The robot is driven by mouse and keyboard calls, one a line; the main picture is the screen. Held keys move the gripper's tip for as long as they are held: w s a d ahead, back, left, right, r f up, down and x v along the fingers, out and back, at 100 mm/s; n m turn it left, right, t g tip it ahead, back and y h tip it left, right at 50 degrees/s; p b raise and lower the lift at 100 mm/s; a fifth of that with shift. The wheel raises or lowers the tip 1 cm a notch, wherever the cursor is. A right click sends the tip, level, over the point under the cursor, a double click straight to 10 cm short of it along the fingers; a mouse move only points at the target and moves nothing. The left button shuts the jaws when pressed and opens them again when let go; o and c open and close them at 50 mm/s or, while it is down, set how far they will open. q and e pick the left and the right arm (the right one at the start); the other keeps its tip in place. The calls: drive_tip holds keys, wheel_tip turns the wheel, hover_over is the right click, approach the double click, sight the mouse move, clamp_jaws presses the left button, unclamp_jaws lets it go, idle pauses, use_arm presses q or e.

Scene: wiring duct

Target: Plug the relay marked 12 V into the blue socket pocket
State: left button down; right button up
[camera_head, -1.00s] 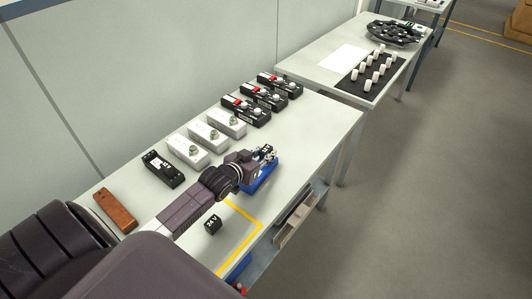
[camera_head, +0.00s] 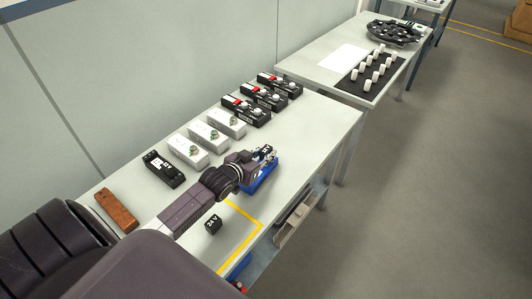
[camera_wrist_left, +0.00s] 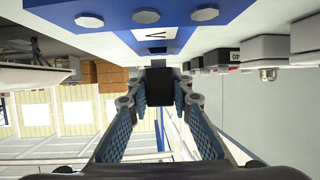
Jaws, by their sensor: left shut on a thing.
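My left gripper (camera_head: 258,157) is shut on a small black relay (camera_head: 267,149) with white marking too small to read surely. It holds the relay close above the blue socket block (camera_head: 262,180). In the left wrist view the black relay (camera_wrist_left: 159,87) sits between the two blue-padded fingers, and blue block parts with grey discs (camera_wrist_left: 146,15) show at the top. The gripper hides much of the socket, so I cannot tell whether the relay touches the pocket. Another black relay, marked 24 V (camera_head: 212,225), stands on the table. My right gripper is out of view.
Behind the arm stand a brown block (camera_head: 116,210), a black box (camera_head: 163,169), grey boxes with green buttons (camera_head: 207,137) and black boxes with red parts (camera_head: 263,98). Yellow tape (camera_head: 246,240) marks the table front. An open drawer (camera_head: 296,218) sits below the edge.

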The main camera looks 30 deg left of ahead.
use_arm(q)
drive_tip(key=shift+f+b, duration=0.6)
drive_tip(key=shift+f, duration=0.55)
idle(0.4)
drive_tip(key=c, duration=1.7)
unclamp_jaws()
drive_tip(key=shift+s, duration=0.1)
drive_tip(key=shift+o, duration=0.2)
drive_tip(key=shift+f, duration=0.1)
drive_tip(key=shift+s, duration=0.1)
drive_tip(key=v, duration=1.1)
drive_tip(key=shift+s+r, duration=0.3)
drive_tip(key=shift+r, duration=0.1)
